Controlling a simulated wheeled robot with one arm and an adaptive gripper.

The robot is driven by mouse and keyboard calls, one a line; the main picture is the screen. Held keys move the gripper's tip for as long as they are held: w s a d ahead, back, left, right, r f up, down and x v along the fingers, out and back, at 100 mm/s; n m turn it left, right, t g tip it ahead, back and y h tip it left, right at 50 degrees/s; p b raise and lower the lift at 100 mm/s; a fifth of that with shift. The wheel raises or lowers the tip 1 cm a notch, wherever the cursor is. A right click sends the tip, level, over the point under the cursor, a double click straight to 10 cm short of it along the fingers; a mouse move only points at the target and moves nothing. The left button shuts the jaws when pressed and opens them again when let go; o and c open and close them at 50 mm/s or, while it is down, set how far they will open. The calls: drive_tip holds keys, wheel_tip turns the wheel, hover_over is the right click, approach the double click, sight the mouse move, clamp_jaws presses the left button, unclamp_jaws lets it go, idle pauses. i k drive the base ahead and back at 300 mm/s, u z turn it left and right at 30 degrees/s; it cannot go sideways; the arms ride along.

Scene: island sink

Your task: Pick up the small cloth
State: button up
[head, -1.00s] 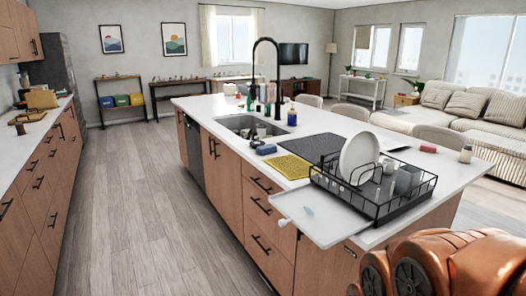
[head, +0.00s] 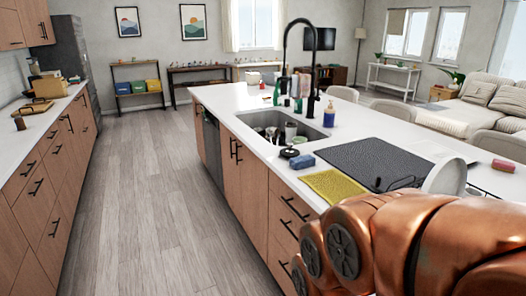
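A small yellow cloth (head: 333,186) lies flat on the white island counter near its front edge, beside a dark grey drying mat (head: 374,160). My copper-coloured arm fills the lower right of the head view and stands in front of the counter's near end. The cloth's lower edge comes close to the arm in the picture. My gripper cannot be made out in this view, so I cannot see whether it is open or shut.
A blue sponge (head: 302,162) lies just behind the cloth, near the sink (head: 280,127) and its tall black faucet (head: 286,60). A white plate (head: 446,178) is partly hidden by my arm. The floor (head: 165,190) at left is clear.

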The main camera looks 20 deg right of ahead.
sight(300, 162)
drive_tip(key=i, duration=2.25)
drive_tip(key=z, duration=0.3)
